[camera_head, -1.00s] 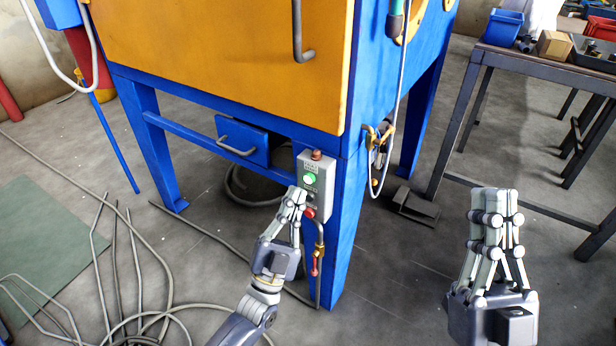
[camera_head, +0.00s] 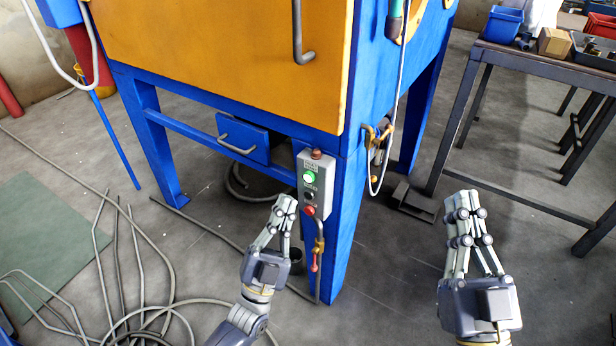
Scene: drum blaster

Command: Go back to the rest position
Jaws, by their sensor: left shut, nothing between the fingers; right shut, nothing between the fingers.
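My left gripper (camera_head: 287,204) is shut and empty. In the head view it is just left of the grey control box (camera_head: 316,186), apart from its buttons. The box is on the front leg of the blue and orange blast cabinet (camera_head: 220,60). It carries a lit green button (camera_head: 309,177), a dark switch below it and a red button (camera_head: 309,210). My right gripper (camera_head: 462,203) is shut and empty, over the floor right of the cabinet, with its fingers pointing up in the picture.
A metal table (camera_head: 530,62) with a blue bin (camera_head: 502,25) and a cardboard box (camera_head: 554,42) stands at the right. Grey hoses (camera_head: 165,270) and a green mat (camera_head: 45,235) lie on the floor at left. Open floor shows between the cabinet and table.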

